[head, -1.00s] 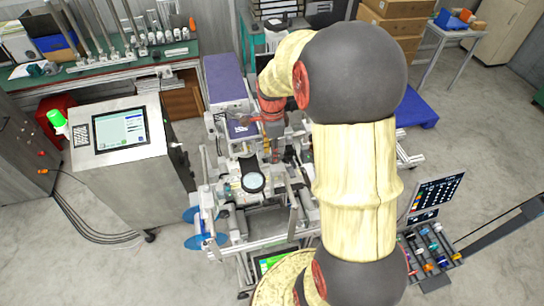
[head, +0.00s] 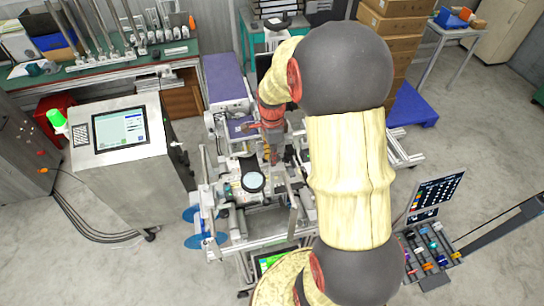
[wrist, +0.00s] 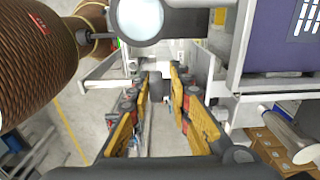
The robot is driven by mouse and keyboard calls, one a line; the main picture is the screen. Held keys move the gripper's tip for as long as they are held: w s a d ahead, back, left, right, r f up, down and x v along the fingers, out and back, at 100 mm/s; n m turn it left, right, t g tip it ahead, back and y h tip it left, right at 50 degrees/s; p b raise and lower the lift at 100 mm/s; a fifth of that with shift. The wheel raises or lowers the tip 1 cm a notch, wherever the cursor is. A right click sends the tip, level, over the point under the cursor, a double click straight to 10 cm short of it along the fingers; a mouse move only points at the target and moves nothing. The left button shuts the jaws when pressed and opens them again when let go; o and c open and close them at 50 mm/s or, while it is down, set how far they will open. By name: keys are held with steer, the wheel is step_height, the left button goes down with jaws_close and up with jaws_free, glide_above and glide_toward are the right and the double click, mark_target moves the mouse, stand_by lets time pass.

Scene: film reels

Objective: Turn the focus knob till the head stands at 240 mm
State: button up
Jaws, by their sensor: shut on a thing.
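My gripper (head: 271,157) reaches down into the machine in the middle of the head view, behind the round lens (head: 253,182). In the wrist view, the yellow-padded fingers of my gripper (wrist: 159,78) stand on either side of a small grey part (wrist: 159,87), and the jaws are shut on it. It is probably the focus knob, but its shape and any markings are too small to tell. The round lens also shows in the wrist view (wrist: 140,18), near the top edge. I cannot read a millimetre scale or the head's height in either view.
A console with a lit screen (head: 120,132) stands left of the machine. A purple-topped unit (head: 224,78) is just behind it. Blue discs (head: 202,240) stick out at its front left. A rack of coloured parts (head: 427,248) is at right. Open floor lies at lower left.

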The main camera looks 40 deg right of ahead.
steer(key=shift+s+a+f, duration=0.1)
steer(key=shift+s+f, duration=0.05)
steer(key=shift+s, duration=0.05)
jaws_close()
steer(key=shift+s+y, duration=0.1)
steer(key=shift+y, duration=0.3)
steer(key=shift+t+y, duration=0.4)
steer(key=shift+y, duration=0.1)
steer(key=t+y, duration=0.1)
steer(key=y, duration=0.1)
steer(key=y+b, duration=0.1)
steer(key=t+y, duration=0.1)
steer(key=y, duration=0.1)
steer(key=shift+s+d+f+t+y+b, duration=0.2)
steer(key=shift+s+d+t+y+b, duration=0.1)
steer(key=shift+s+d, duration=0.05)
steer(key=y, duration=0.1)
steer(key=t+y, duration=0.2)
steer(key=y, duration=0.1)
steer(key=shift+d+f+b, duration=0.15)
steer(key=shift+d+b, duration=0.1)
steer(key=shift+b, duration=0.05)
steer(key=t+y, duration=0.1)
steer(key=y, duration=0.2)
steer(key=shift+d+b, duration=0.15)
steer(key=shift+b, duration=0.15)
steer(key=shift+r, duration=0.2)
